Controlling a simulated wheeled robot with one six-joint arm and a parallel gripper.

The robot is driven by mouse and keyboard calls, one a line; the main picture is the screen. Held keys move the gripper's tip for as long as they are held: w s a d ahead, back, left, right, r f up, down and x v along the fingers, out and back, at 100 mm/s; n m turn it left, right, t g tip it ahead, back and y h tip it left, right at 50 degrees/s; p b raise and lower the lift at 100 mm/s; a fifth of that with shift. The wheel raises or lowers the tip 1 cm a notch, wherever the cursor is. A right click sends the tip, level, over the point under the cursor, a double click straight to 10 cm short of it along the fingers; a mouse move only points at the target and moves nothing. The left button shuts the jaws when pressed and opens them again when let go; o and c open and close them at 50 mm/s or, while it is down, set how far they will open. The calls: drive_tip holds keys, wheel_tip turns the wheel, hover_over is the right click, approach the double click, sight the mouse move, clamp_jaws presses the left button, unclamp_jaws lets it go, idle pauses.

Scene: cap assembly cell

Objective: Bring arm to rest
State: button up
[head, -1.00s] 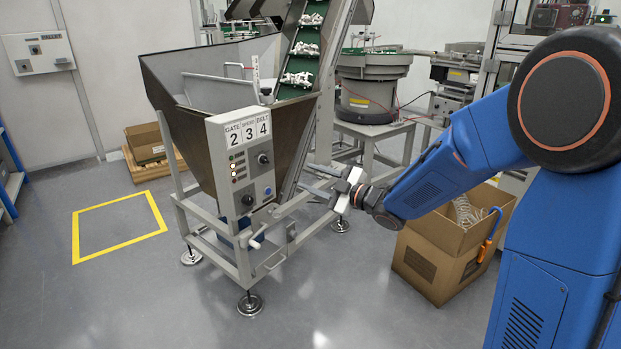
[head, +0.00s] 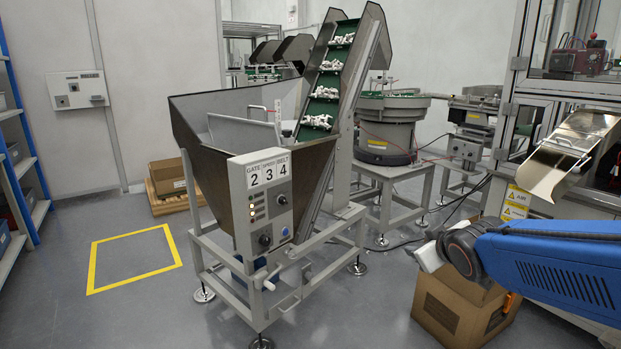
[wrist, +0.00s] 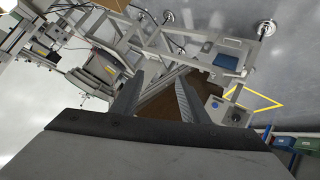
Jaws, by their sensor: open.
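My blue arm (head: 555,268) reaches in from the right edge of the head view. My gripper shows there only as a pale part (head: 428,257) at the arm's end, in front of the cardboard box. In the wrist view my gripper (wrist: 158,82) has its two fingers spread apart, with nothing between them. It is open and empty. Beyond the fingers the hopper frame and floor appear tilted, clear of the fingers.
The hopper (head: 225,150) with its control panel (head: 264,205) and green belt (head: 325,92) stands left of my arm. A cardboard box (head: 450,308) sits under my gripper. A metal chute (head: 570,155) is above my arm. A yellow floor square (head: 135,230) is empty.

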drive_tip(key=s+f+m+g, duration=0.3)
drive_tip(key=s, duration=1)
drive_tip(key=s+d+f+m+g, duration=0.1)
drive_tip(key=s+f+m+g, duration=0.2)
drive_tip(key=s, duration=1.1)
drive_tip(key=shift+d+f+g, duration=0.15)
drive_tip(key=shift+d+g, duration=0.05)
drive_tip(key=shift+g, duration=0.2)
